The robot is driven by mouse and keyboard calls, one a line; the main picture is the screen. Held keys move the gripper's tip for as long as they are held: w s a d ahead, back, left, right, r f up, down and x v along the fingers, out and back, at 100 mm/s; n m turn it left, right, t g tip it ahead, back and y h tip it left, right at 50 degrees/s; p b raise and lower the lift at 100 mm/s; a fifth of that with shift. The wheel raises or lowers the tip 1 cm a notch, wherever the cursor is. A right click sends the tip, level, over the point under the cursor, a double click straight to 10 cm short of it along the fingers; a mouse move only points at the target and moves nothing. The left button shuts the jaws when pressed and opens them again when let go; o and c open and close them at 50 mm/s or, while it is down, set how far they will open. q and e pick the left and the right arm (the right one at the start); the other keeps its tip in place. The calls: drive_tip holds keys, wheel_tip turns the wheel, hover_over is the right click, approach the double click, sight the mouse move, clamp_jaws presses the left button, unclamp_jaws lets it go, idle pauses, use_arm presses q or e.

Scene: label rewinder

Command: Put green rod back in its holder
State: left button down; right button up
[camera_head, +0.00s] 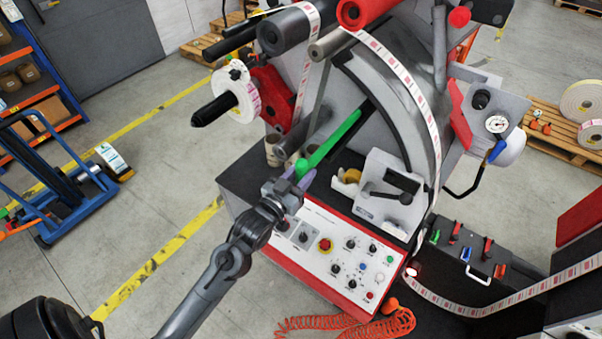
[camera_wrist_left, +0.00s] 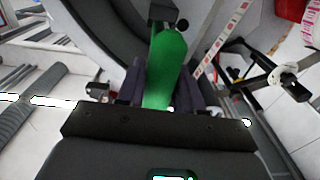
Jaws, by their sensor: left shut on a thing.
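The green rod (camera_head: 333,138) slants up and right from my left gripper (camera_head: 297,180) in the head view. Its far end lies by a dark shaft (camera_head: 368,106) in front of the machine's grey plate. I cannot tell whether they touch. My left gripper is shut on the rod's near end, where a rounded green tip shows. In the left wrist view the green rod (camera_wrist_left: 165,62) stands between the two dark fingers (camera_wrist_left: 160,92) and points away from the gripper. I cannot clearly make out the rod's holder. My right gripper is not in view.
The control panel (camera_head: 340,262) lies just below my left gripper. A white label roll (camera_head: 240,95) and a grey lever block (camera_head: 392,192) stand near the rod. A label strip (camera_head: 420,95) runs down the machine's right side. Open floor (camera_head: 165,190) lies to the left.

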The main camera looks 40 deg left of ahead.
use_arm(q)
drive_tip(key=shift+f, duration=0.3)
drive_tip(key=shift+f, duration=0.25)
drive_tip(key=shift+f, duration=0.4)
idle(0.6)
drive_tip(key=c, duration=0.6)
unclamp_jaws()
drive_tip(key=shift+c, duration=0.2)
